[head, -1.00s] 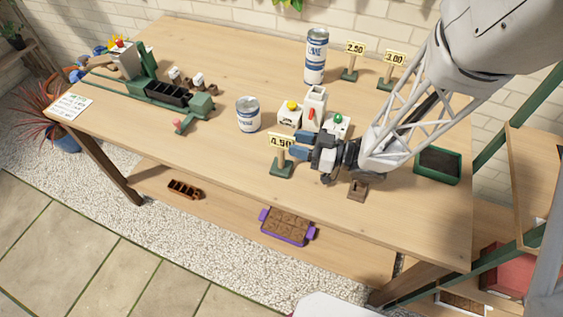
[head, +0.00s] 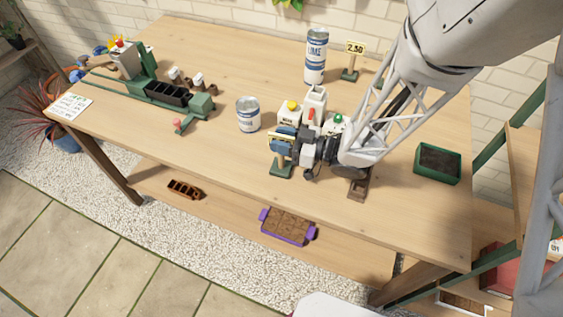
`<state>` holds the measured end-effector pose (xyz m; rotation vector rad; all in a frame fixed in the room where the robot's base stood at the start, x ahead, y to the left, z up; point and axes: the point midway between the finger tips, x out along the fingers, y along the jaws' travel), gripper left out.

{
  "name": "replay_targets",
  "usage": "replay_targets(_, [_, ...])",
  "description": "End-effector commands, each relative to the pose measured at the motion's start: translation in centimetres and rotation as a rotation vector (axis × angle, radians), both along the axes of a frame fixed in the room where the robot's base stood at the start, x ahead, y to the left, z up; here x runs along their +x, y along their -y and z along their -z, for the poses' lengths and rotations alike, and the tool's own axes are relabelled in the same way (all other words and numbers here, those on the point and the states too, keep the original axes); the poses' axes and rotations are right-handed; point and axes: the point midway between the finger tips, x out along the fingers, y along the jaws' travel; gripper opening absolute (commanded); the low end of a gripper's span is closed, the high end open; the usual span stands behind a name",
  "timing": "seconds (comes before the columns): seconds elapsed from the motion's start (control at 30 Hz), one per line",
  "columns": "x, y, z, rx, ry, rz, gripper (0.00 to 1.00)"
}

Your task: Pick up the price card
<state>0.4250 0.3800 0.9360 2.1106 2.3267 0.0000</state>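A yellow price card (head: 276,137) tops a small post on a green base (head: 281,171) near the table's front edge. It read 4.50 earlier; now its face is mostly covered by my gripper's blue fingers. My gripper (head: 284,145) reaches in from the right at card height, with its fingers at the card and upper post. Whether they are closed on it cannot be told. The base appears to be on the table. Another price card (head: 355,48), reading 2.50, stands at the back.
White bottles (head: 314,103) stand just behind my gripper. A tin (head: 248,114) is to the left and a tall LIME can (head: 315,57) behind. A brown tray (head: 359,186) lies below my arm, a green planter (head: 438,164) to the right.

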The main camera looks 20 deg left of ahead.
Motion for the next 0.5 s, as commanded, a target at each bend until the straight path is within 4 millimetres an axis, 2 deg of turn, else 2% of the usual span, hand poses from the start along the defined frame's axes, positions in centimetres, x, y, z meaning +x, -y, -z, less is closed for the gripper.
replay_targets(0.27, [0.0,0.01,0.0,0.0,0.0,0.0,0.38])
replay_targets(0.37, [0.01,0.02,0.0,0.0,0.0,0.0,0.26])
replay_targets(0.5, [0.01,0.02,0.01,0.0,0.0,0.0,0.05])
